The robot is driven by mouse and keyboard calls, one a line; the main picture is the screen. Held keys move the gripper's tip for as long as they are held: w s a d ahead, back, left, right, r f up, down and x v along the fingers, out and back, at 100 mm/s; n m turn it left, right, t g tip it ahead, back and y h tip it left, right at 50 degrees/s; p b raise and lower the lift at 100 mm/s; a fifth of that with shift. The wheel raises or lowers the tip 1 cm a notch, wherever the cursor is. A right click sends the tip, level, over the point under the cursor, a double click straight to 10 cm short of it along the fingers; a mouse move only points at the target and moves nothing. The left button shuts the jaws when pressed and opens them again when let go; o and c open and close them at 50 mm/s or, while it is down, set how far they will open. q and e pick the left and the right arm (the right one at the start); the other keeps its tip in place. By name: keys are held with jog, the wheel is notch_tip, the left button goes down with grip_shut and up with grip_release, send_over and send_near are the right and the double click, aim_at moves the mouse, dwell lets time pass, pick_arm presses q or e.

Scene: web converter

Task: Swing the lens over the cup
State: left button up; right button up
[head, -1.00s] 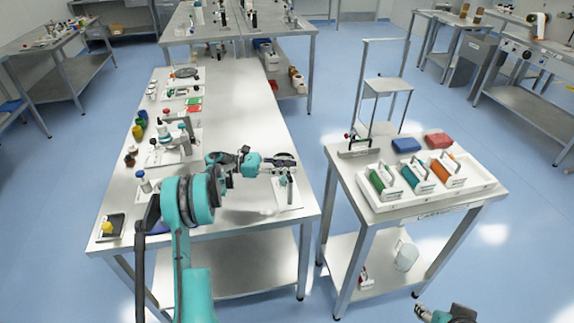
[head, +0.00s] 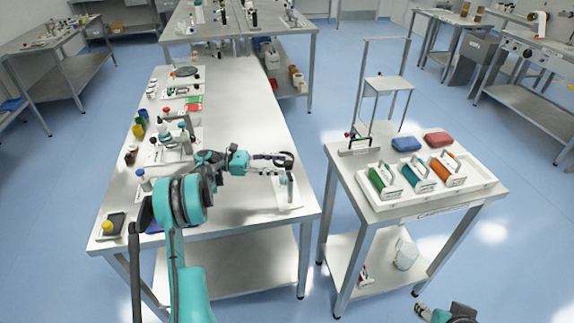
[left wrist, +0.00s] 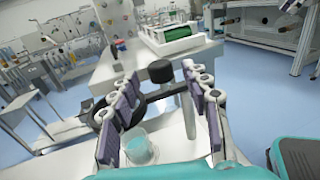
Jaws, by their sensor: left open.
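The lens, a dark ring on an arm, shows in the left wrist view (left wrist: 104,113), partly behind the left finger. A black knob (left wrist: 161,71) stands between the fingertips, beside a pale post (left wrist: 188,112). The small clear cup (left wrist: 139,148) with teal contents is below, on a white base; the cup is small in the head view (head: 286,180). My left gripper (head: 276,158) is open around the knob area at the table's right edge; contact is unclear. It also shows in the left wrist view (left wrist: 160,82). My right gripper (head: 432,314) is low at the bottom edge, its opening unclear.
The long steel table (head: 235,115) has a clear middle, with a microscope-like stand (head: 178,140) and bottles along its left side. A second table (head: 345,185) at the right carries a white tray (head: 398,204) with green, teal and orange handled blocks.

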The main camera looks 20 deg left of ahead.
pick_arm(q)
jog(key=v, duration=0.8)
jog(key=shift+a, duration=0.1)
